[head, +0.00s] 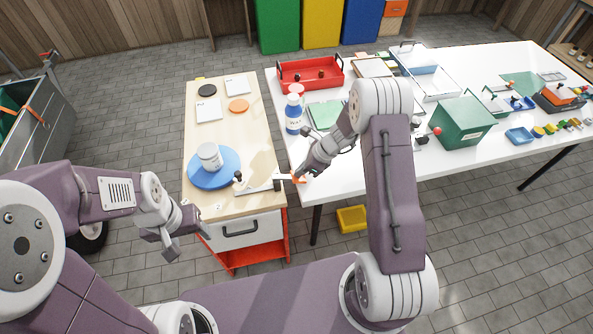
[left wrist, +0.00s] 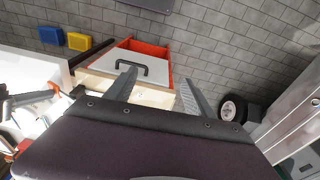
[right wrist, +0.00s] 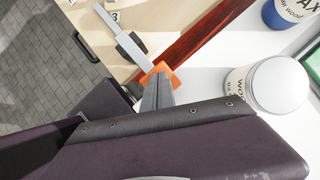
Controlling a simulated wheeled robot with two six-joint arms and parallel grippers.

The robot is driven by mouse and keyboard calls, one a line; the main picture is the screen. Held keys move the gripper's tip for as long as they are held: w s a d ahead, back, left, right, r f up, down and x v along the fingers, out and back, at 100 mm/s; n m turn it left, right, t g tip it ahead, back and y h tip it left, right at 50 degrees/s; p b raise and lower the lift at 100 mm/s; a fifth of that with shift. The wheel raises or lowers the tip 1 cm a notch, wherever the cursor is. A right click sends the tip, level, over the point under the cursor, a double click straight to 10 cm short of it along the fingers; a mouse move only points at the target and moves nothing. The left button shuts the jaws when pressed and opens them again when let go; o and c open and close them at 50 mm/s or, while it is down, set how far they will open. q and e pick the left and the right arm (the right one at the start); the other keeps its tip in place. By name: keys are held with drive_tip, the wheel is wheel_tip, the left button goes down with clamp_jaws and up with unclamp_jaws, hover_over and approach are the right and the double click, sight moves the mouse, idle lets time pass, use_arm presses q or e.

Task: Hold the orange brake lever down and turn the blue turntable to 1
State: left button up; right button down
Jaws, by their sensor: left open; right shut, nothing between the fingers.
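The blue turntable (head: 213,180) lies on the wooden bench, with a white jar (head: 209,157) standing on it. Its pointer or number reading is too small to tell. The brake lever (head: 258,188) is a grey metal bar with an orange end pad (head: 298,179) at the bench's right edge. My right gripper (head: 304,173) is shut and empty, its fingertips (right wrist: 157,92) at the orange pad (right wrist: 162,73); whether they press it I cannot tell. My left gripper (head: 172,245) is open and empty in front of the bench, left of the drawer, fingers apart in the left wrist view (left wrist: 160,88).
The bench has a drawer with a dark handle (head: 240,233) and loose cards and discs at its far end.

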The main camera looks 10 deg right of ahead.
use_arm(q)
drive_tip(key=shift+c, duration=1)
wheel_tip(320, 180, up, 4)
drive_tip(key=r+n+h, duration=0.1)
drive_tip(key=n+h, duration=0.3)
drive_tip(key=n, duration=1.3)
hover_over(237, 173)
drive_tip(key=a, duration=0.4)
drive_tip(key=shift+n+g, duration=0.4)
drive_tip(key=shift+g, duration=0.2)
drive_tip(key=x, duration=0.5)
drive_tip(key=a+x, duration=0.1)
drive_tip(key=x, duration=0.5)
drive_tip(key=a+f+x, duration=0.1)
drive_tip(key=x, duration=0.4)
drive_tip(key=shift+w+f, duration=0.1)
drive_tip(key=shift+f, duration=0.25)
drive_tip(key=shift+c, duration=0.3)
